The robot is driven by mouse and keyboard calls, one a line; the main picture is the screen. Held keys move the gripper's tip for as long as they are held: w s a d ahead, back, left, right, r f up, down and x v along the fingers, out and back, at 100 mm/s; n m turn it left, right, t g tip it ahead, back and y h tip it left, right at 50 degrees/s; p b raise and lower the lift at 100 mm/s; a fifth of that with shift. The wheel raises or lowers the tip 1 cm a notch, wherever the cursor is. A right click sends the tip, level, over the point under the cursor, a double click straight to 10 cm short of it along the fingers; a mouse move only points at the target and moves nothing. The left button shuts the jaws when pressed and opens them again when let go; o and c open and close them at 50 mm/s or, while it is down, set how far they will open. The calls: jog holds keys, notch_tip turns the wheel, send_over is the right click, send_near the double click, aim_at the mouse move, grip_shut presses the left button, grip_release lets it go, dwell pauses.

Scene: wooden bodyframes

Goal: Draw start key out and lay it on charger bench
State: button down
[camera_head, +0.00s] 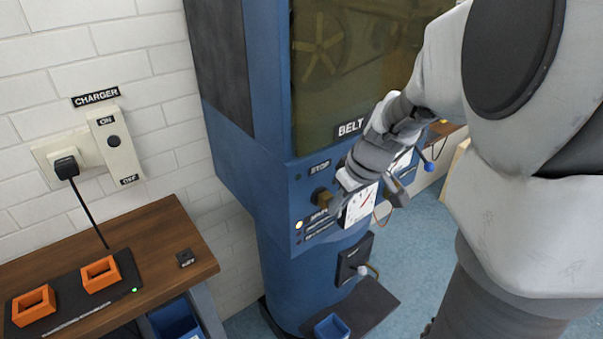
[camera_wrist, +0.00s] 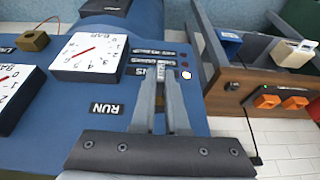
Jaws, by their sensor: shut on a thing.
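My gripper (camera_head: 338,204) is at the blue machine's front panel, below the STOP label. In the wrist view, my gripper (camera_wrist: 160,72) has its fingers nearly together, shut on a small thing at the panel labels. I take it to be the start key; the fingertips hide most of it, and I cannot tell whether it is in its keyhole. The charger bench (camera_head: 193,238) has a brown wooden top and stands at the lower left, apart from the gripper.
Two orange holders (camera_head: 100,274) sit on a dark mat on the bench, with a small black label block (camera_head: 186,258) near its right edge. A white gauge (camera_head: 361,203) is beside my gripper. A brown block (camera_wrist: 34,41) projects from the panel. The bench top's middle is clear.

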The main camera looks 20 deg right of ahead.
jog(key=shift+s+d+b, duration=0.2)
jog(key=shift+s+b, duration=0.1)
jog(key=shift+s, duration=0.15)
jog(key=shift+s+d+b, duration=0.2)
jog(key=shift+s, duration=0.4)
jog(key=shift+s+d+b, duration=0.2)
jog(key=shift+s, duration=0.4)
